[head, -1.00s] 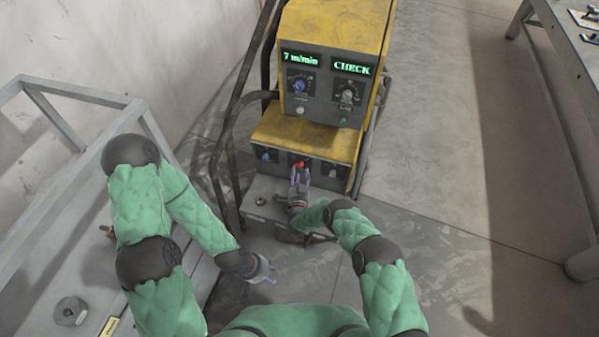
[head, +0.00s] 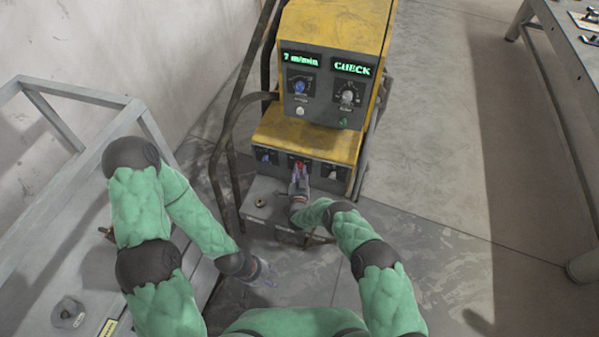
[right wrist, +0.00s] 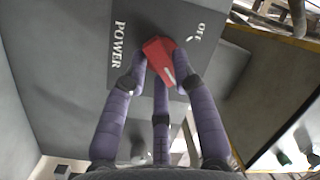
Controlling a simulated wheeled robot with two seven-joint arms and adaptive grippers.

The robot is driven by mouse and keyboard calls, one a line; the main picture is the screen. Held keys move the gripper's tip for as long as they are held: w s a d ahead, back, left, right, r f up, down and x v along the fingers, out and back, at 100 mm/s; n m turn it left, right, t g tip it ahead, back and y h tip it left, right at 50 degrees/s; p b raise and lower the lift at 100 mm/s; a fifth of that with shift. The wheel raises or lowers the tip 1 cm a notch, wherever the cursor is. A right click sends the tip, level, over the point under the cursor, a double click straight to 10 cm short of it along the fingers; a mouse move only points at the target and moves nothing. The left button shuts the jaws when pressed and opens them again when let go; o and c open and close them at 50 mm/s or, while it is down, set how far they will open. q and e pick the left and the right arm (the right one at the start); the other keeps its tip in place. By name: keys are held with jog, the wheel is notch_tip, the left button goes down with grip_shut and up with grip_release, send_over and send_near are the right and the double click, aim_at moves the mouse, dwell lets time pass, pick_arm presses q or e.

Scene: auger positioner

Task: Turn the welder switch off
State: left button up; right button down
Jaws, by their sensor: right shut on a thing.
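The welder (head: 320,140) is a yellow and dark grey machine in the head view. Its red switch (right wrist: 160,60) sits on a dark panel marked POWER and OFF in the right wrist view. My right gripper (right wrist: 160,78) is shut on the red switch, its purple fingers around the knob. In the head view the right gripper (head: 299,178) is at the middle of the lower front panel and largely covers the switch. My left gripper (head: 262,270) hangs low at the left, away from the welder. Its fingers are too blurred to judge.
Two other controls sit on either side of the switch on the lower panel. Upper dials (head: 348,96) and displays reading 7 m/min and CHECK are above. Dark hoses (head: 228,150) run along the welder's left side. A grey table (head: 560,50) stands at right; floor between is clear.

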jog(key=shift+w+a+r+n+g+h+b, duration=0.15)
jog(key=shift+n+g+h+b, duration=0.8)
jog(key=shift+n, duration=1.5)
jog(key=shift+s+a+r+n+g+h+b, duration=0.1)
jog(key=shift+a+r+n+g+h+b, duration=0.2)
jog(key=shift+n+b, duration=1.65)
jog(key=shift+w+a+r+n+g+h+b, duration=0.15)
jog(key=shift+n+g+h+b, duration=0.65)
jog(key=shift+n, duration=2.1)
jog(key=shift+d+r, duration=0.1)
jog(key=c, duration=1)
grip_release()
